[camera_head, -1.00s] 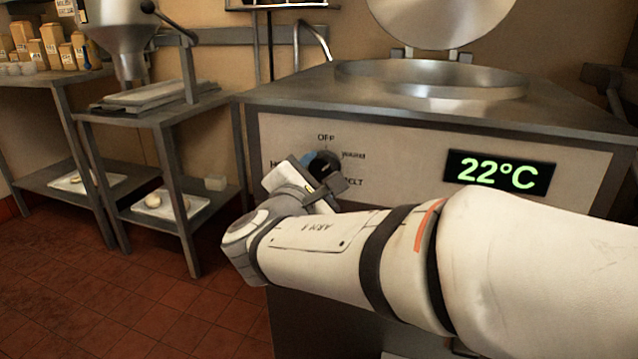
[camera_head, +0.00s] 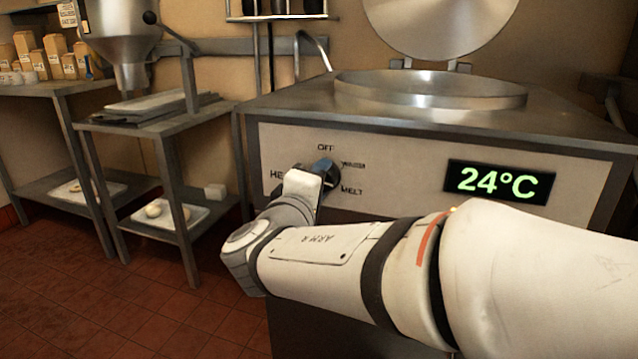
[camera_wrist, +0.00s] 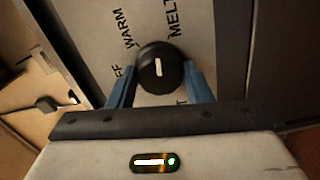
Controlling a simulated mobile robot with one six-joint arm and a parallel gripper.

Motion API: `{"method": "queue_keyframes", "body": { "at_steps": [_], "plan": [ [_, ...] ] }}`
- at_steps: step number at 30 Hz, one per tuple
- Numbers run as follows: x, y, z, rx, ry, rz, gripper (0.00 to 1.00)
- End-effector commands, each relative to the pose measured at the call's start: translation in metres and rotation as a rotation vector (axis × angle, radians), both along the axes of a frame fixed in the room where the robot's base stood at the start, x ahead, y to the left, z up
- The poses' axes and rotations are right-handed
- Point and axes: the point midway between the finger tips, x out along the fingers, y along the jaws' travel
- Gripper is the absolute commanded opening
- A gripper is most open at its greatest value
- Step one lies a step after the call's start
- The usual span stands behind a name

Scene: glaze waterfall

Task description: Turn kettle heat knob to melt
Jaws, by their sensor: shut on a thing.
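The heat knob (camera_wrist: 153,80) is round and black with a short white line on its face. In the wrist view the line stands nearly upright, toward the gap between the WARM and MELT labels. My gripper (camera_wrist: 160,87) has a blue finger on each side of the knob and is shut on it. In the head view my gripper (camera_head: 323,168) is at the control panel (camera_head: 400,165) and hides most of the knob. OFF is above it, MELT to its right, and a partly covered label to its left.
The kettle (camera_head: 430,92) has its lid (camera_head: 440,20) raised. Its green display (camera_head: 499,182) reads 24°C. A metal stand (camera_head: 150,115) and shelves with boxes (camera_head: 40,50) are at the left. The floor (camera_head: 180,310) at lower left looks clear.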

Motion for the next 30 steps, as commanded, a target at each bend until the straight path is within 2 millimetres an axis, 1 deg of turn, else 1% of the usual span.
{"method": "queue_keyframes", "body": {
  "at_steps": [6, 15, 22, 30],
  "plan": [
    [-0.0001, -0.0003, -0.0007, 0.161, -0.057, -0.001, 0.22],
    [-0.0001, -0.0005, -0.0009, 0.305, -0.109, -0.002, 0.22],
    [-0.0001, -0.0005, -0.0010, 0.350, -0.125, -0.002, 0.22],
    [0.0000, -0.0007, -0.0011, 0.357, -0.128, -0.002, 0.22]
  ]
}}
